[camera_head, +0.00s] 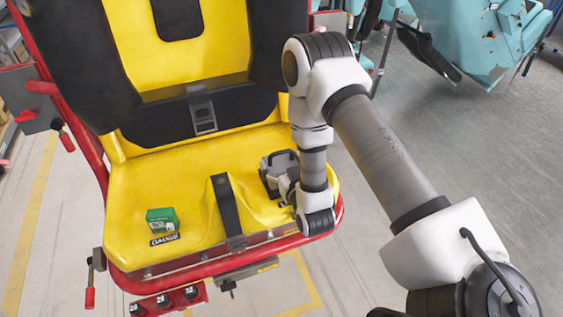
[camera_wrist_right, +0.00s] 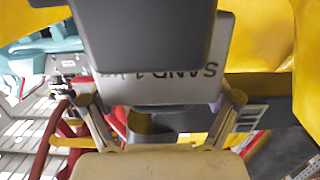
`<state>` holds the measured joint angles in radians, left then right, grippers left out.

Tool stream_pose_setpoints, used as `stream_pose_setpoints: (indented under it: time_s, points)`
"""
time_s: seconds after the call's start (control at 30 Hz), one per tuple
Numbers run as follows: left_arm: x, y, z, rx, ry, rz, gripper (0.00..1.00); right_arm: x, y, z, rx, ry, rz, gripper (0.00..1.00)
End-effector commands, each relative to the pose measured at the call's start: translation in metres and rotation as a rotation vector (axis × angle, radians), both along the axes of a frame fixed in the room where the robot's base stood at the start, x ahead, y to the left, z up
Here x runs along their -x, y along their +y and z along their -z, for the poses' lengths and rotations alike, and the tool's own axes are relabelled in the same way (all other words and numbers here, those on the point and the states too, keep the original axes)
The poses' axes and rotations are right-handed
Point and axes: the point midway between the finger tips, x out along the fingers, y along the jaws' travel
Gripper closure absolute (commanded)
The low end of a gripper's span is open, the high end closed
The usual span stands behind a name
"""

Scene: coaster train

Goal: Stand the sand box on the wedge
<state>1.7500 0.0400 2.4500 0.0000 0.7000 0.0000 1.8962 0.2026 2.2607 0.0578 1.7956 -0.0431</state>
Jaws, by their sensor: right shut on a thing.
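The sand box (camera_wrist_right: 170,92) is a pale grey box with upside-down "SAND 1" lettering in the right wrist view. My right gripper (camera_head: 275,176) is shut on it, and a dark grey gripper pad covers much of its face. In the head view the gripper is over the right part of the yellow seat, beside the black strap; the box is hard to tell from the grey gripper there. I cannot pick out the wedge with certainty; the arm hides part of the seat's right side. My left gripper is not in view.
A green box (camera_head: 162,220) sits on the left of the yellow seat (camera_head: 150,185), behind a "GAUGE" label (camera_head: 165,239). A black strap (camera_head: 226,205) stands up mid-seat. A red rail (camera_head: 185,276) edges the seat front. Clear seat lies between the green box and strap.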

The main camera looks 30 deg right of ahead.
Motion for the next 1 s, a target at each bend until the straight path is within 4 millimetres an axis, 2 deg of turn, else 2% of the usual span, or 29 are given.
stream_pose_setpoints:
  time_s: [0.03,0.37,0.4,0.43,0.8,0.9,1.0]
  points:
    - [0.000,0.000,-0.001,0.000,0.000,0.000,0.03,-0.004,-0.001,-0.007,0.005,-0.023,0.001,0.81]
    - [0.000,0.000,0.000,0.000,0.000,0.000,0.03,-0.005,-0.001,-0.007,0.006,-0.026,0.001,0.81]
    - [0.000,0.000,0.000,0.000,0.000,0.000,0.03,-0.005,-0.001,-0.008,0.006,-0.027,0.001,0.05]
    - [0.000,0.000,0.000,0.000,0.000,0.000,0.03,-0.005,-0.001,-0.008,0.006,-0.027,0.001,0.00]
    - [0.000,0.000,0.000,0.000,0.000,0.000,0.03,-0.004,-0.001,-0.008,0.004,-0.022,0.001,0.00]
    - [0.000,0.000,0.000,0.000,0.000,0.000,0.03,-0.004,-0.001,-0.020,0.002,-0.021,0.002,0.00]
    - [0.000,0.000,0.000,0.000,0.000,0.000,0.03,-0.002,-0.001,-0.041,0.002,-0.020,0.002,0.00]
